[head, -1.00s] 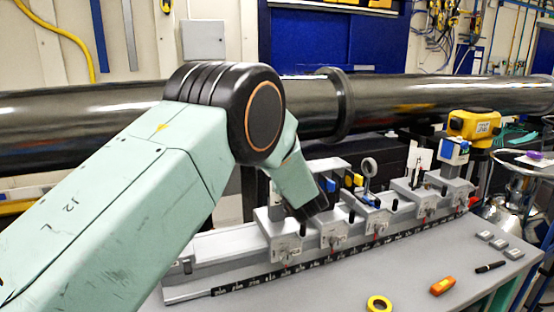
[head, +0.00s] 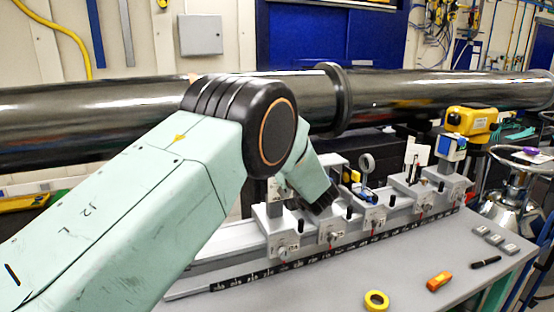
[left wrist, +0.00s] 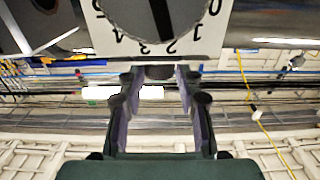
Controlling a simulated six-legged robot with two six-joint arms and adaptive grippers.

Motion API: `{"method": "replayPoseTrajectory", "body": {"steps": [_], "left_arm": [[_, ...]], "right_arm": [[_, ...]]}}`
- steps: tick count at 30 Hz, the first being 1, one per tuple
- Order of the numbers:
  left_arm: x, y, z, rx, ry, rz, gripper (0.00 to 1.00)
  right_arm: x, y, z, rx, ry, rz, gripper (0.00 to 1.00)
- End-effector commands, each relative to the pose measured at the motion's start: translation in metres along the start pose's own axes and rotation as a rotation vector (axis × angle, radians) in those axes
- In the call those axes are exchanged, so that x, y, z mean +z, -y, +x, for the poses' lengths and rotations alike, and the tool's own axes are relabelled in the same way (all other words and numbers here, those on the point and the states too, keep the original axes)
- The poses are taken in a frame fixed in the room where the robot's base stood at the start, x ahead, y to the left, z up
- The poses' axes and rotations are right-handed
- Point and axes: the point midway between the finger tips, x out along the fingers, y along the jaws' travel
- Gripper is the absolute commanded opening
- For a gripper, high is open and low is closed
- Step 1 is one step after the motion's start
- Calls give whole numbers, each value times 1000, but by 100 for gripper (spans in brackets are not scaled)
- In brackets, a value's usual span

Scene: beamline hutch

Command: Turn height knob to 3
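My right gripper is out of view.
Several carriages with small knobs (head: 333,237) stand close together along the rail. A yellow instrument (head: 472,121) stands at the far right. A dark pipe (head: 420,95) runs behind.

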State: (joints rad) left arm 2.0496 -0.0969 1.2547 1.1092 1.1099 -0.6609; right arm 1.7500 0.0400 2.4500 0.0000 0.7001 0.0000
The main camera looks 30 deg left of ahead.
Motion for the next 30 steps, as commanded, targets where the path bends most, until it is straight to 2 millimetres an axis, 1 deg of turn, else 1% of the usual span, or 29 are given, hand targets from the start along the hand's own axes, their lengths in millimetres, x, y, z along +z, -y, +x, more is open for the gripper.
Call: {"method": "replayPoseTrajectory", "body": {"steps": [1,5,13,15,19,24,27,30], "left_arm": [[2,0,0,0,3,2,42],[3,0,-1,1,5,3,52],[4,0,-1,2,7,4,52],[4,-1,-5,3,7,4,52],[4,-1,-20,5,7,7,52],[2,-1,-48,5,5,6,52],[3,-1,-62,5,5,6,52],[3,-1,-71,3,6,4,52]], "right_arm": [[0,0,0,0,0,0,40],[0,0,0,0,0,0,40],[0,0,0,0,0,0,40],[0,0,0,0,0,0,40],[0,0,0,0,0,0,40],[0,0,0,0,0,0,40],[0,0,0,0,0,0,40],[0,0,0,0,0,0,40]]}}
